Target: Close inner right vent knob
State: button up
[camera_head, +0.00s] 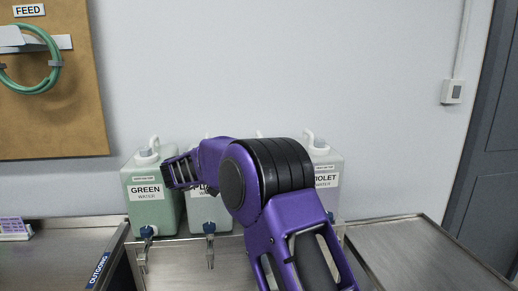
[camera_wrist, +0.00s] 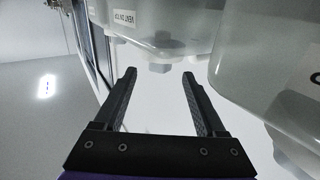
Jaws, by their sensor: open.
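Several jugs stand in a row in the head view. The inner right jug is mostly behind my arm; only a bit of its white top (camera_head: 259,134) shows, and its vent knob is hidden there. In the wrist view, which looks upside down, a pale translucent jug (camera_wrist: 150,22) has a small label. A small grey knob-like part (camera_wrist: 160,67) sticks out from it, between and beyond my fingertips; I cannot tell whether it is the vent knob. My gripper (camera_wrist: 160,76) is open, with nothing between its fingers.
The green-water jug (camera_head: 152,205) stands at left, the violet-water jug (camera_head: 327,168) at right. A second pale jug (camera_wrist: 275,65) is close on the right in the wrist view. Blue-topped taps (camera_head: 209,228) hang at the front. A bare metal surface (camera_head: 415,255) lies at right.

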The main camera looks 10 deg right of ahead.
jog(key=v, duration=1.2)
jog(key=shift+s+a, duration=0.2)
jog(key=shift+a, duration=0.1)
jog(key=shift+r, duration=0.1)
jog(key=w+d+r+n+t+y+b, duration=0.1)
jog(key=w+d+r+n+t+y, duration=0.15)
jog(key=d+r+t, duration=0.45)
jog(key=w+d+r+n+t+y+b, duration=0.1)
jog(key=w+d+r+n+t+y, duration=0.1)
jog(key=d+r+t+y, duration=0.35)
jog(key=s+d+f+n+g+y+b, duration=0.1)
jog(key=s+d+f+n+g+y, duration=0.25)
jog(key=s+f+n+y, duration=0.2)
jog(key=s+d+f+n+g+y, duration=0.2)
jog(key=s+d+f+n+y, duration=0.25)
jog(key=f+y, duration=0.25)
jog(key=shift+h, duration=0.25)
jog(key=x, duration=1.7)
jog(key=shift+w+a, duration=0.1)
jog(key=shift+w, duration=0.25)
grip_shut()
